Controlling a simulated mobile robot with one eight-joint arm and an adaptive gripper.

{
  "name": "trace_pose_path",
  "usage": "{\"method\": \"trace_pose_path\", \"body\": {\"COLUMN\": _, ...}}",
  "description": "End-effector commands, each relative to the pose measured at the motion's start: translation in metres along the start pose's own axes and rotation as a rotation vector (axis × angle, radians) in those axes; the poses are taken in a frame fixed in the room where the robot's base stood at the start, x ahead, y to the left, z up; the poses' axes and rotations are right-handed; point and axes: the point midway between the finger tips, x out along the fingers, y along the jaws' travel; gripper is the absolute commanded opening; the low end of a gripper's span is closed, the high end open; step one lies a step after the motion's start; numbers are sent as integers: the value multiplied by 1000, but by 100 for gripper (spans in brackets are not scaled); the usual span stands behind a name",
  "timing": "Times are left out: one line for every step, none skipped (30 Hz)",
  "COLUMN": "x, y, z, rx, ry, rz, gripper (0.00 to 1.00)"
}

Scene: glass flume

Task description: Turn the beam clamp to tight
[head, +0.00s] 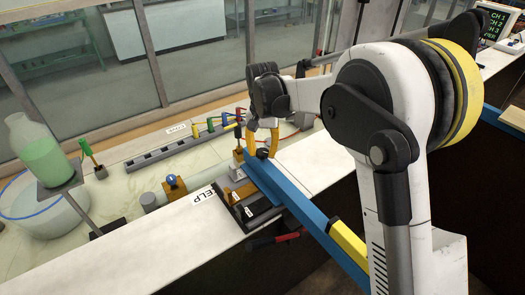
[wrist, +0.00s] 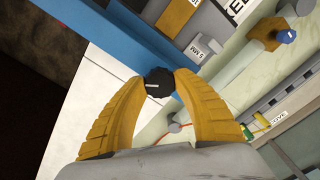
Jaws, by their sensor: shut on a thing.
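The beam clamp shows as a small black knob (wrist: 158,82) with a pale line on its top, in the wrist view. The yellow fingers of my gripper (wrist: 160,88) are shut on it from two sides. The blue beam also runs along the upper left of the wrist view (wrist: 118,38). I see no marking for tight or loose beside the knob.
A rack with coloured handles (head: 190,143) stands behind my gripper. A bottle of green liquid (head: 42,145) stands on a raised plate at left, above a clear basin (head: 40,210). A yellow block with a blue knob (head: 173,186) sits left of my gripper. White bench top (head: 200,248) is clear in front.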

Motion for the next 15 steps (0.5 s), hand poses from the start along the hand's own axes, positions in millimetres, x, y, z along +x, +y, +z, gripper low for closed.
{"method": "trace_pose_path", "body": {"x": 0, "y": 0, "z": 0, "rx": 43, "ry": 0, "rz": 0, "gripper": 5}}
{"method": "trace_pose_path", "body": {"x": 0, "y": 0, "z": 0, "rx": 71, "ry": 0, "rz": 0, "gripper": 5}}
{"method": "trace_pose_path", "body": {"x": 0, "y": 0, "z": 0, "rx": 109, "ry": 0, "rz": 0, "gripper": 5}}
{"method": "trace_pose_path", "body": {"x": 0, "y": 0, "z": 0, "rx": 137, "ry": 0, "rz": 0, "gripper": 5}}
{"method": "trace_pose_path", "body": {"x": 0, "y": 0, "z": 0, "rx": 164, "ry": 0, "rz": 0, "gripper": 5}}
{"method": "trace_pose_path", "body": {"x": 0, "y": 0, "z": 0, "rx": 200, "ry": 0, "rz": 0, "gripper": 5}}
{"method": "trace_pose_path", "body": {"x": 0, "y": 0, "z": 0, "rx": 227, "ry": 0, "rz": 0, "gripper": 5}}
{"method": "trace_pose_path", "body": {"x": 0, "y": 0, "z": 0, "rx": 253, "ry": 0, "rz": 0, "gripper": 5}}
{"method": "trace_pose_path", "body": {"x": 0, "y": 0, "z": 0, "rx": 287, "ry": 0, "rz": 0, "gripper": 5}}
{"method": "trace_pose_path", "body": {"x": 0, "y": 0, "z": 0, "rx": 311, "ry": 0, "rz": 0, "gripper": 5}}
{"method": "trace_pose_path", "body": {"x": 0, "y": 0, "z": 0, "rx": 334, "ry": 0, "rz": 0, "gripper": 5}}
{"method": "trace_pose_path", "body": {"x": 0, "y": 0, "z": 0, "rx": 364, "ry": 0, "rz": 0, "gripper": 5}}
{"method": "trace_pose_path", "body": {"x": 0, "y": 0, "z": 0, "rx": 385, "ry": 0, "rz": 0, "gripper": 5}}
{"method": "trace_pose_path", "body": {"x": 0, "y": 0, "z": 0, "rx": 406, "ry": 0, "rz": 0, "gripper": 5}}
{"method": "trace_pose_path", "body": {"x": 0, "y": 0, "z": 0, "rx": 432, "ry": 0, "rz": 0, "gripper": 5}}
